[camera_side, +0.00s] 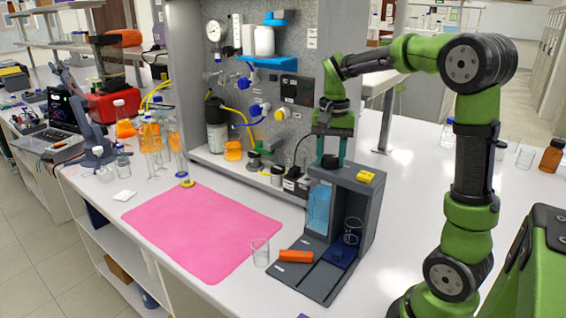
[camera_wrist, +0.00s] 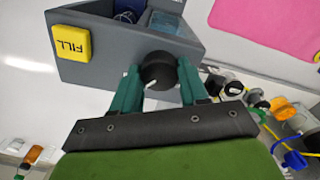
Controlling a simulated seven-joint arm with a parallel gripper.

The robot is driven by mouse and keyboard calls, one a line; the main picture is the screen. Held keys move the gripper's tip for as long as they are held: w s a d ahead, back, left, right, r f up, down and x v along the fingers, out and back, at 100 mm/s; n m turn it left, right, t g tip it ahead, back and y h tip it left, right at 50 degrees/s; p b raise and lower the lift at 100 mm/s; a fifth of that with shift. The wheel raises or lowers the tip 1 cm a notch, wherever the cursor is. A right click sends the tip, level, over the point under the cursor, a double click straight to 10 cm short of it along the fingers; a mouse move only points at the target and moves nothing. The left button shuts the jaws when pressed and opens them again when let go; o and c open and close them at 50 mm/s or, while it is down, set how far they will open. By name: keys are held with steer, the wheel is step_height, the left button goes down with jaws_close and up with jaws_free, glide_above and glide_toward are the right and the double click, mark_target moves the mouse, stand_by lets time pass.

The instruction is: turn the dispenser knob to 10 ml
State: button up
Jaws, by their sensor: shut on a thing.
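The dispenser (camera_side: 366,210) is a dark grey stand on the white bench, with a blue liquid reservoir (camera_side: 319,208) in it. Its top also shows in the wrist view (camera_wrist: 105,42). The black round knob (camera_wrist: 158,70) with a white pointer mark sits on the dispenser top; it shows small in the side view (camera_side: 330,160). My gripper (camera_wrist: 158,78) points down from above, its two green fingers on either side of the knob, shut on it. In the side view my gripper (camera_side: 331,158) is at the dispenser top. No volume scale is readable.
A yellow FILL button (camera_wrist: 71,43) is on the dispenser top near the knob. A glass beaker (camera_side: 260,252) and an orange piece (camera_side: 296,256) are in front. A pink mat (camera_side: 200,232) lies left. The panel (camera_side: 270,90) with valves and tubing stands behind.

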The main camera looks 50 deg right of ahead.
mark_target(331, 157)
steer(key=shift+m, duration=1.2)
steer(key=shift+r, duration=0.1)
steer(key=o, duration=1.1)
step_height(331, 157, up, 17)
steer(key=shift+f, duration=0.1)
